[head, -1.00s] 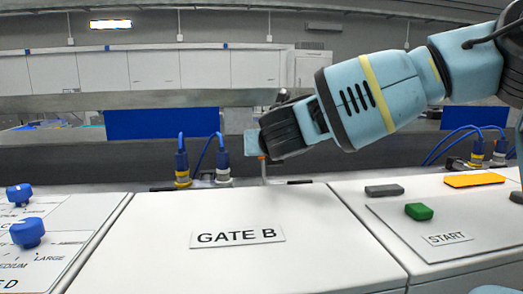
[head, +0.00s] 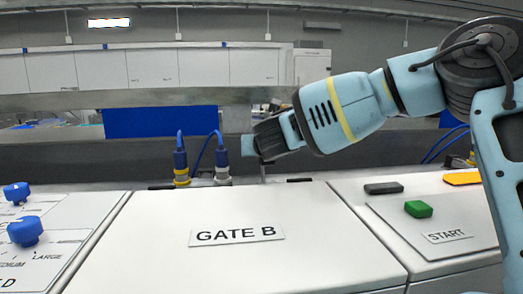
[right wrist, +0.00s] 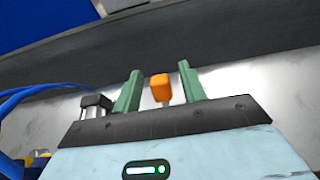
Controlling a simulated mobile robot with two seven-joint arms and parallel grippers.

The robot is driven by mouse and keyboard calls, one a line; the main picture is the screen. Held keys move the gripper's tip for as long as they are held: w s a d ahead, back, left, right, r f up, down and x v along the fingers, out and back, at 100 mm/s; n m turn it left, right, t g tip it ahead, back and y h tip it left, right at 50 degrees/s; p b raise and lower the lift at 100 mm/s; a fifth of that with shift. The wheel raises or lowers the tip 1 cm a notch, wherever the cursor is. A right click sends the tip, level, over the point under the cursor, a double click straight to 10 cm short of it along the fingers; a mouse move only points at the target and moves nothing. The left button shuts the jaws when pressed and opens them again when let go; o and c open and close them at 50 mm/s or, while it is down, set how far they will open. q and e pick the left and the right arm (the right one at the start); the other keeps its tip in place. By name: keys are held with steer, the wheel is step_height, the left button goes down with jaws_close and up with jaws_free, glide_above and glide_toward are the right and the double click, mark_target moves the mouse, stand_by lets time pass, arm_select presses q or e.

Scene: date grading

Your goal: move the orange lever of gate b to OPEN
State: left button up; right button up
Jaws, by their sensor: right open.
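The orange lever (right wrist: 160,88) shows in the right wrist view, its knob between the two green fingers of my right gripper (right wrist: 159,86), with a gap on each side. The fingers are open. In the head view my right gripper (head: 249,147) is at the back edge of the gate b housing (head: 170,262), over the lever. Only a thin part of the stem (head: 263,172) shows below it; the knob is hidden. The GATE B label (head: 237,235) is on the housing. No OPEN mark is readable. My left gripper is not in view.
Blue cables with connectors (head: 181,165) stand just left of the lever. A panel with blue knobs (head: 26,231) is on the left. A panel with a green START button (head: 418,209) is on the right. The top of the gate b housing is clear.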

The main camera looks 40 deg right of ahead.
jaws_close()
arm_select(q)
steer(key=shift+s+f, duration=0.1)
arm_select(e)
steer(key=shift+s+a+t+h+b, duration=0.4)
steer(key=shift+s+t+h+b, duration=0.25)
steer(key=shift+t+b, duration=0.35)
steer(key=shift+s+a+r+b, duration=0.1)
steer(key=shift+s+r+b, duration=0.15)
steer(key=shift+s+b, duration=0.05)
steer(key=shift+r+t, duration=0.15)
steer(key=shift+t, duration=0.15)
jaws_free()
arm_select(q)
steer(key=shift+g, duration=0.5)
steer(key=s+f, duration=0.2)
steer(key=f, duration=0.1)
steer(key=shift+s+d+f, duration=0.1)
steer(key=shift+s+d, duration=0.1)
